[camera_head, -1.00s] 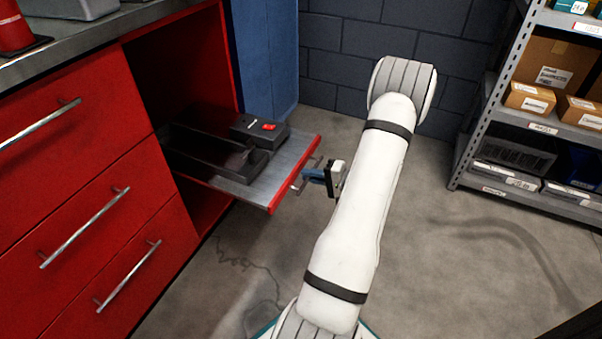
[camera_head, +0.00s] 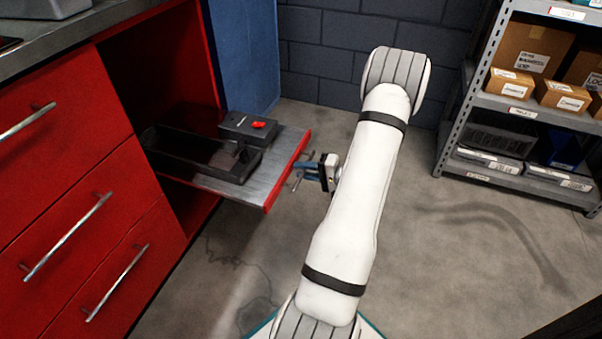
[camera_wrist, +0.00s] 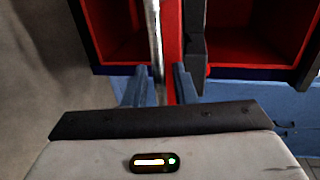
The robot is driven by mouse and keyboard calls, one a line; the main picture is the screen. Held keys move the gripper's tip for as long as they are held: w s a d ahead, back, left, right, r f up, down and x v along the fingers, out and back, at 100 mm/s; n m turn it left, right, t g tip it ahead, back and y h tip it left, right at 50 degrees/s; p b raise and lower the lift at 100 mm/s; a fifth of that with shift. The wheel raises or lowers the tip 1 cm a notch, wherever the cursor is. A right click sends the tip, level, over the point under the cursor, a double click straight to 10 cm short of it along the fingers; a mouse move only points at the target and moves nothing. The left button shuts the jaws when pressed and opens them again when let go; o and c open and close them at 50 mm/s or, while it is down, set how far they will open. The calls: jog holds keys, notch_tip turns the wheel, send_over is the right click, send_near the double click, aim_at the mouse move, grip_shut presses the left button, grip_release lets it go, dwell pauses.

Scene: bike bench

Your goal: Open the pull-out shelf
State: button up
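The pull-out shelf (camera_head: 262,188) is a metal tray with a red front edge. It stands well out of the red cabinet. Its thin metal handle (camera_head: 299,177) runs along the front edge. My gripper (camera_head: 308,172) is at this handle, with its blue fingers on either side of the bar. In the wrist view, the handle (camera_wrist: 154,35) runs between the two fingers (camera_wrist: 160,82). A black open bin (camera_head: 200,162) and a dark box with a red switch (camera_head: 247,128) rest on the shelf.
Red drawers (camera_head: 75,225) with bar handles are left of the shelf, under a worktop (camera_head: 75,28). A grey rack (camera_head: 455,130) with cartons stands at the right. A blue panel (camera_head: 243,60) is behind the shelf.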

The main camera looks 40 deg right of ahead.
jog(key=p+v, duration=0.2)
jog(key=v, duration=0.5)
jog(key=shift+s+d, duration=0.2)
jog(key=shift+s, duration=0.15)
jog(key=shift+r+p, duration=0.15)
jog(key=shift+p, duration=0.15)
jog(key=w+a+r+n+g+y+p, duration=0.1)
jog(key=w+a+r+n+g+p, duration=0.15)
jog(key=a+r+g+p, duration=0.65)
jog(key=w+a+r+n+g+y+p, duration=0.15)
jog(key=a+r+n+p, duration=0.3)
jog(key=a+r, duration=0.95)
jog(key=s+a+r+n+h+p, duration=0.2)
jog(key=s+a+r+h+p, duration=0.1)
jog(key=r+p, duration=0.4)
jog(key=s+a+r+n+h+p, duration=0.1)
jog(key=s+a+r+h+p, duration=0.2)
jog(key=r, duration=1.1)
jog(key=s+a+r+n+h+p, duration=0.2)
jog(key=a+r+p, duration=0.4)
jog(key=r+p, duration=0.4)
jog(key=shift+s+a+r+n+g+h+p, duration=0.15)
jog(key=shift+s+r+n+g+h+p, duration=0.25)
jog(key=shift+s+h, duration=0.5)
